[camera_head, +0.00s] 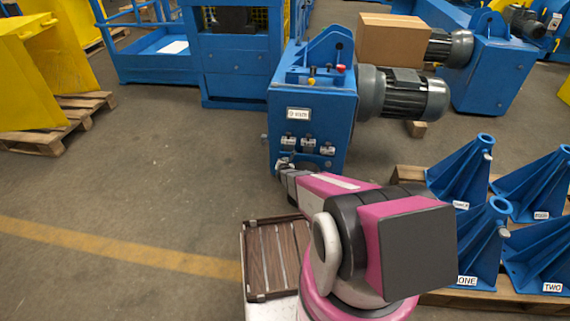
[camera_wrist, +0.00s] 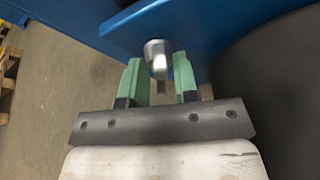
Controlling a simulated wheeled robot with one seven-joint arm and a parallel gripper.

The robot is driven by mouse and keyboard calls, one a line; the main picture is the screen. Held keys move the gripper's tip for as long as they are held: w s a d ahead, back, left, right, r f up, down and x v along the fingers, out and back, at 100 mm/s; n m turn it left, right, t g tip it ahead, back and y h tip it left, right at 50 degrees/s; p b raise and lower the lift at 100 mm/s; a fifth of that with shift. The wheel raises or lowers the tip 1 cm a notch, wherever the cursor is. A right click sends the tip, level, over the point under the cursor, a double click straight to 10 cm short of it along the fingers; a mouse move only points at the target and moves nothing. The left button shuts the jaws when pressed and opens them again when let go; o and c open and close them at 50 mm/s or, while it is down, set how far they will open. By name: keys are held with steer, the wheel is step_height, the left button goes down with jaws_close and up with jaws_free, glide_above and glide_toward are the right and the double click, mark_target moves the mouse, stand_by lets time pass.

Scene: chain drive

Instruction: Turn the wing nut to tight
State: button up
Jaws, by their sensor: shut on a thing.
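The wing nut (camera_wrist: 158,52) shows in the wrist view as a shiny silver round part with a narrow tab pointing toward me, close to a blue metal plate (camera_wrist: 165,22). My gripper (camera_wrist: 160,80) has its two green fingers on either side of it and is shut on it; the exact contact is hard to make out. In the head view my gripper (camera_head: 284,168) is at the lower left front of the blue drive housing (camera_head: 310,110), and the wing nut is too small to tell there.
A grey motor (camera_head: 415,97) sticks out from the housing's right side. Blue brackets (camera_head: 466,172) with labels stand on a pallet at the right. A brown slatted surface (camera_head: 272,258) lies beside my arm.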

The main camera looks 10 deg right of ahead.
steer(key=o, duration=0.7)
steer(key=shift+s, duration=0.1)
steer(key=v, duration=1)
steer(key=shift+s+r, duration=0.2)
steer(key=shift+s, duration=0.1)
steer(key=shift+a, duration=0.1)
